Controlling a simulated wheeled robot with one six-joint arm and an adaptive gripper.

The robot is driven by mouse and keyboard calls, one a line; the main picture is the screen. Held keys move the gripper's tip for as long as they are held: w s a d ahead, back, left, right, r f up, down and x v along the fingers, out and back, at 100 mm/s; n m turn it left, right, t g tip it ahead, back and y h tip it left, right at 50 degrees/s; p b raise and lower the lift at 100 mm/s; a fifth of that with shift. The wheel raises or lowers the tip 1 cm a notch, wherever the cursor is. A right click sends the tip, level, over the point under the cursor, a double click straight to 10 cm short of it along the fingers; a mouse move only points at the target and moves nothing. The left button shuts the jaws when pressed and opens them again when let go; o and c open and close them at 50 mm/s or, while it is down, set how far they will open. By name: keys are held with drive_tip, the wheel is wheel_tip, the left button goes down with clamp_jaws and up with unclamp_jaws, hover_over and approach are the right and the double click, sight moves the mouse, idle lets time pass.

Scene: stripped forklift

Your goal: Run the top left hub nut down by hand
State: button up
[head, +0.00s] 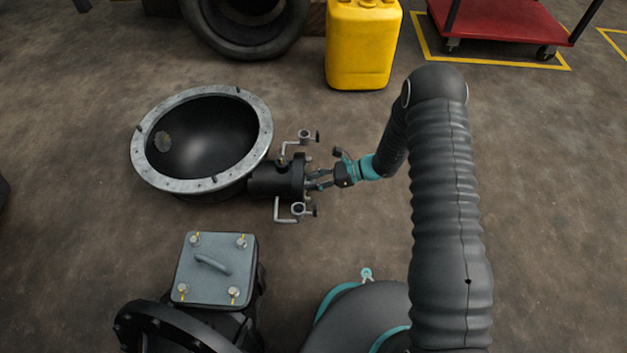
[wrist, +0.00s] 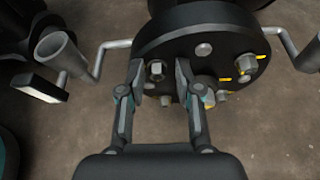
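The black hub (head: 268,181) sticks out sideways from the big round housing in the head view. Its flat face (wrist: 225,42) fills the upper middle of the wrist view. A hex nut (wrist: 156,69) on the left of that face shows between my fingers, with a gap on each side. Other nuts, such as one at the right (wrist: 248,63) with yellow marks beside it, sit around the face. My gripper (wrist: 160,78) is open and close in front of the face; it also shows in the head view (head: 318,180). Which nut is top left I cannot tell for certain.
Bent metal cranks with tube ends flank the hub, one at the left (wrist: 62,50) and one at the right (wrist: 290,42). The grey-rimmed bowl housing (head: 160,180) lies behind the hub. A lidded box (head: 215,268) stands in front. A yellow canister (head: 360,50) is at the back.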

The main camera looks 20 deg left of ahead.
drive_tip(key=shift+w, duration=0.1)
clamp_jaws()
drive_tip(key=m+g, duration=0.2)
drive_tip(key=m, duration=0.2)
drive_tip(key=shift+g, duration=0.4)
unclamp_jaws()
